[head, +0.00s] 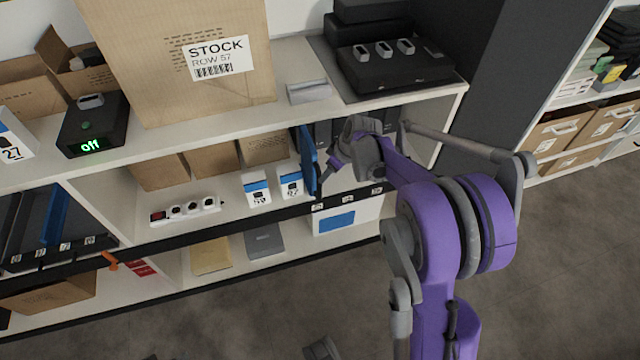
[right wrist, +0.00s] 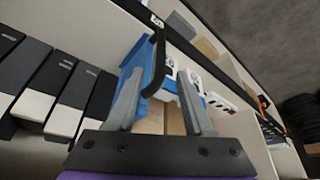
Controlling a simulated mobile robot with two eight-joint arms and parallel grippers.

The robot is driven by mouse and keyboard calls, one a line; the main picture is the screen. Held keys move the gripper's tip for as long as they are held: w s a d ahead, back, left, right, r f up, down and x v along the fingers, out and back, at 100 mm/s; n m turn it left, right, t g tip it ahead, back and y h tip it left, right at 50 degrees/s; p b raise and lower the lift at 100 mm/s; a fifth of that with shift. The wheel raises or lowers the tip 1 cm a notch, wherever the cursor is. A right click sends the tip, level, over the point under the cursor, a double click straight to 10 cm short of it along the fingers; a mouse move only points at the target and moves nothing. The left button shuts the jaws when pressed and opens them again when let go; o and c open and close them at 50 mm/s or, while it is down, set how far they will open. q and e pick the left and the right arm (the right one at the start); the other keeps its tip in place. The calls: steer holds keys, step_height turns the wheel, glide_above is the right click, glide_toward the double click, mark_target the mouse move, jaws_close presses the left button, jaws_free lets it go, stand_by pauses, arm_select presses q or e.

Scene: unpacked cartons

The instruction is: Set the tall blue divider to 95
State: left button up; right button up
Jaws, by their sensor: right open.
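A tall blue divider (head: 308,160) stands upright on the middle shelf, at the right of the white-and-blue boxes. In the right wrist view its blue panel (right wrist: 135,58) has a black strip-like part (right wrist: 156,65) along it. My right gripper (head: 335,165) is at the divider from the right. In the right wrist view the open fingers (right wrist: 162,76) are spread, with the divider's black part between their tips; I cannot tell whether they touch it. Small number tags (head: 347,199) line the shelf edge below; their numbers are too small to read.
White-and-blue boxes (head: 257,190) stand left of the divider, and dark binders (right wrist: 72,95) stand on its other side. The upper shelf board (head: 180,135) lies close above. Another blue panel (head: 55,215) stands in a black rack at the far left.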

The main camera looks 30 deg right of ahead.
mark_target(319, 184)
steer(key=b+x, duration=0.2)
steer(key=x, duration=0.7)
steer(key=shift+w+a+f, duration=0.1)
steer(key=shift+w+f, duration=0.05)
steer(key=shift+f, duration=0.15)
jaws_close()
stand_by(1.0)
